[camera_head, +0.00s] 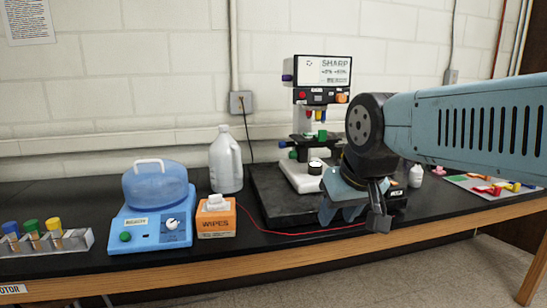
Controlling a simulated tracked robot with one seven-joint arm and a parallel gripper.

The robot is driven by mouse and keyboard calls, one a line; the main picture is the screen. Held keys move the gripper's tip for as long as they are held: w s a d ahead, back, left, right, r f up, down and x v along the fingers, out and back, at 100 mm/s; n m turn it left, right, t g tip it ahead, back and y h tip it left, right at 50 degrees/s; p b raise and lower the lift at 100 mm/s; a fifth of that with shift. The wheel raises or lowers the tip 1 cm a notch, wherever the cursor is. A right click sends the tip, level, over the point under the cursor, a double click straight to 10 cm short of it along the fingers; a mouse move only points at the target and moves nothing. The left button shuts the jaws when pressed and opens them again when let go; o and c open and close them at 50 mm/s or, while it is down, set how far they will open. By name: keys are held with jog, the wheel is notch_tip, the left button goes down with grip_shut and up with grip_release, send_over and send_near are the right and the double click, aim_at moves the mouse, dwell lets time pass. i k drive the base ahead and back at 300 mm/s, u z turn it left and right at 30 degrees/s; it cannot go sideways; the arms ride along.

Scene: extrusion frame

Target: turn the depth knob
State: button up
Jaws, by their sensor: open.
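A microscope-like instrument (322,72) with a display reading "SHARP" stands on a dark base slab (265,190) on the bench. It carries several coloured knobs: a blue knob (287,78) at the upper left, an orange knob (342,98) at the head's right, and a green knob (292,155) low on the left. No label legible here tells which one is the depth knob. My gripper (353,214) is open and points down in front of the instrument's lower right. It looks apart from the visible knobs. My arm and gripper hide the instrument's lower right side.
Left of the instrument stand a white jug (225,160), an orange wipes box (216,218), a blue lidded machine (152,228) and a tube rack (75,240). A small white bottle (416,176) and a tray with coloured pieces (465,182) lie right. A red cable crosses the bench front.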

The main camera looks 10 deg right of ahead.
aim_at(292, 155)
jog(key=z, duration=0.35)
jog(key=i, duration=1.1)
jog(key=z, duration=1.55)
jog(key=k, duration=1.05)
